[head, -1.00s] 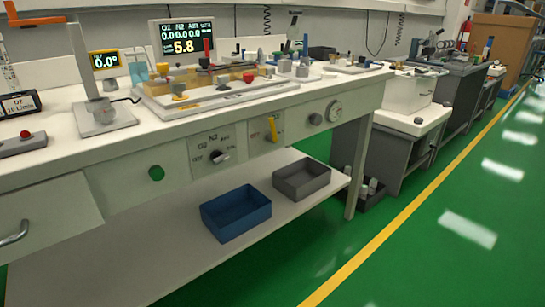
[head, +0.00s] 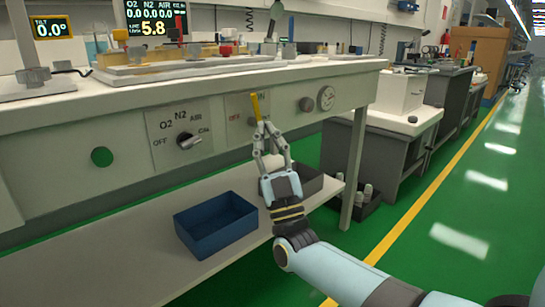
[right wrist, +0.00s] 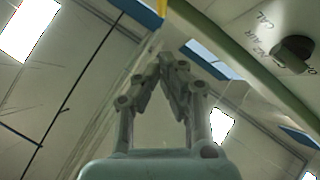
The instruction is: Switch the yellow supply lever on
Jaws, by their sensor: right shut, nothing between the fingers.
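The yellow supply lever (head: 256,106) is on a small grey plate on the bench's front panel in the head view. It stands nearly upright, its top leaning slightly left. The plate shows "OFF" to the left of the lever; other lettering is hard to read. My right gripper (head: 266,126) is shut and empty, pointing up, with its fingertips at the lever's lower end. I cannot tell whether they touch it. My left gripper is out of view.
A dark selector knob (head: 189,142) is left of the lever; it also shows in the right wrist view (right wrist: 294,52). A round gauge (head: 326,98) is to its right. A blue bin (head: 215,226) and a grey bin (head: 312,184) stand on the lower shelf. Green floor is free at right.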

